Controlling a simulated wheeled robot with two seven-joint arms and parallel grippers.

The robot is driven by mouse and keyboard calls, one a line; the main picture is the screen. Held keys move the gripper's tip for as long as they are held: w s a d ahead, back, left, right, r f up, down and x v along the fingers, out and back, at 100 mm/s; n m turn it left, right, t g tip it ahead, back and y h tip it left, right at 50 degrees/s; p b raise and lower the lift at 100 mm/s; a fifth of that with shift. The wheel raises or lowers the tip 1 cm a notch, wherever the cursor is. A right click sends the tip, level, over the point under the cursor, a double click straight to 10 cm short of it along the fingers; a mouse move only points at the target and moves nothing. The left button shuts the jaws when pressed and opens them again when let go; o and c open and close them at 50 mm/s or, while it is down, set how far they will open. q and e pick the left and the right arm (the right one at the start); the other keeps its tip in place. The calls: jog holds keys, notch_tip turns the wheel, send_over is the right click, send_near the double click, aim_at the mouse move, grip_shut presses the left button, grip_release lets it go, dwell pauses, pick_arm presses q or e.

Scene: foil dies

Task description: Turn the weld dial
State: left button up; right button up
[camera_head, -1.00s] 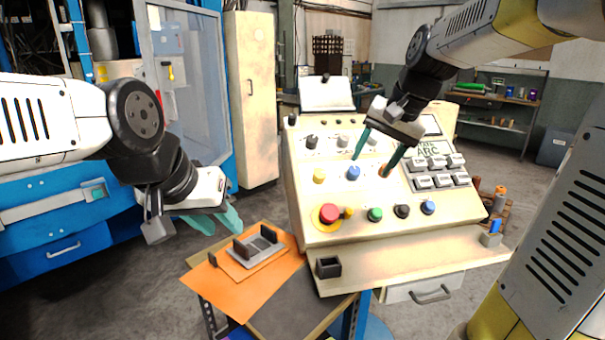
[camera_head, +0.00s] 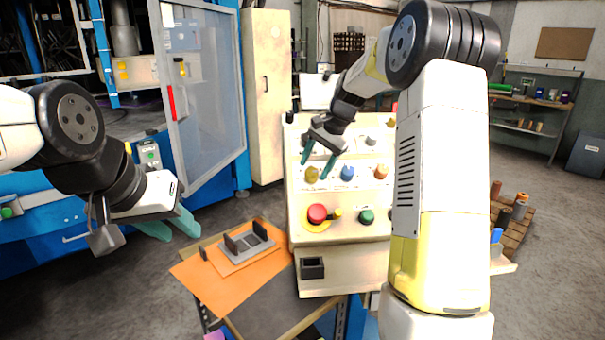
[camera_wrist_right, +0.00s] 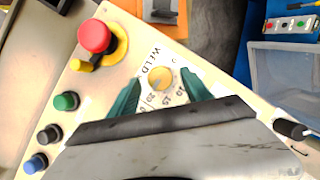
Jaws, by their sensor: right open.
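The weld dial (camera_wrist_right: 159,78) is a yellow knob on the cream control panel, ringed by a printed scale lettered "WELD". In the head view it is the yellow knob (camera_head: 312,174) on the panel's left side. My right gripper (camera_wrist_right: 160,90) is open, with one green finger on each side of the dial. I cannot tell whether the fingers touch it. In the head view the right gripper (camera_head: 315,164) is over the dial from above. My left gripper (camera_head: 176,226) hangs at the left, away from the panel; its finger gap is unclear.
A red emergency button (camera_head: 317,213) and a green button (camera_head: 366,216) sit below the dial. A blue knob (camera_head: 347,173) is to its right. An orange sheet (camera_head: 205,283) with a grey fixture (camera_head: 249,246) lies on the table at lower left.

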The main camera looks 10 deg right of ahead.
aim_at(312, 172)
jog(key=shift+x, duration=1.55)
grip_shut()
jog(key=n+g+h, duration=0.1)
jog(key=n, duration=0.3)
jog(key=shift+h, duration=0.4)
jog(key=shift+n+h, duration=0.8)
jog(key=shift+n, duration=1)
